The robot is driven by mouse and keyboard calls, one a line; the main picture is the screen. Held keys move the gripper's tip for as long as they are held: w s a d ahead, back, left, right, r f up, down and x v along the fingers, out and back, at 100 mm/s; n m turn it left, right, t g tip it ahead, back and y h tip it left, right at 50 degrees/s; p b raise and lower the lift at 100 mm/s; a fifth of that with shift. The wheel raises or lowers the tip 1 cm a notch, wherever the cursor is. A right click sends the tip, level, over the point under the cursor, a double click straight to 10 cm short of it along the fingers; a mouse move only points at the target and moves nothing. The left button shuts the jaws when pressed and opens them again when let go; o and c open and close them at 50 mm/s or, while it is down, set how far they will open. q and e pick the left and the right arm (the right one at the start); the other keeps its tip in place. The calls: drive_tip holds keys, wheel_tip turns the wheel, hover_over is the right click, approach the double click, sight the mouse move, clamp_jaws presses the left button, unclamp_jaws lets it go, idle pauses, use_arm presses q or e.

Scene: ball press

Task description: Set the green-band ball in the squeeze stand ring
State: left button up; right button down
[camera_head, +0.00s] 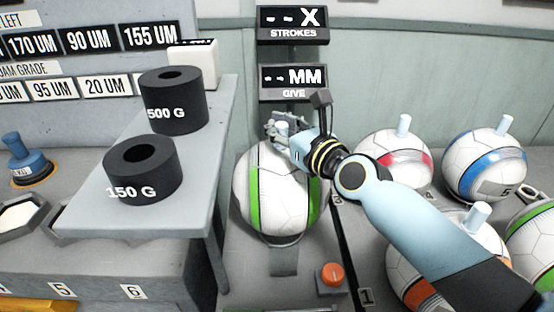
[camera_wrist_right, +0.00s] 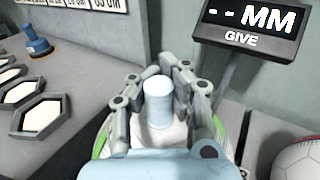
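A white ball with green bands (camera_head: 278,195) sits upright on the grey bench in the middle of the head view, with a pale blue peg on top. My right gripper (camera_head: 281,127) is over the top of this ball, its fingers around the peg. In the right wrist view the peg (camera_wrist_right: 158,103) stands between the fingers of my right gripper (camera_wrist_right: 160,85), with gaps beside it, so the gripper looks open. The support under the ball is mostly hidden, so I cannot tell whether a ring holds it. My left gripper is not in view.
Balls with red (camera_head: 391,160), blue (camera_head: 485,165) and orange (camera_head: 415,285) bands stand at right. Another green-banded ball (camera_head: 535,240) is at the right edge. Black weights (camera_head: 172,112) stand on a raised shelf at left. An orange button (camera_head: 332,276) is in front.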

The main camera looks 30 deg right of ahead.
sight(286, 148)
drive_tip(key=shift+f+b, duration=1.7)
drive_tip(key=shift+f, duration=0.25)
drive_tip(key=c, duration=2)
unclamp_jaws()
drive_tip(key=shift+f, duration=0.15)
drive_tip(key=o, duration=0.6)
drive_tip(key=shift+r+p, duration=0.3)
drive_tip(key=shift+r, duration=0.15)
drive_tip(key=s, duration=0.4)
drive_tip(key=s+d, duration=0.1)
drive_tip(key=s, duration=0.7)
drive_tip(key=shift+d+r, duration=0.15)
drive_tip(key=shift+r, duration=0.1)
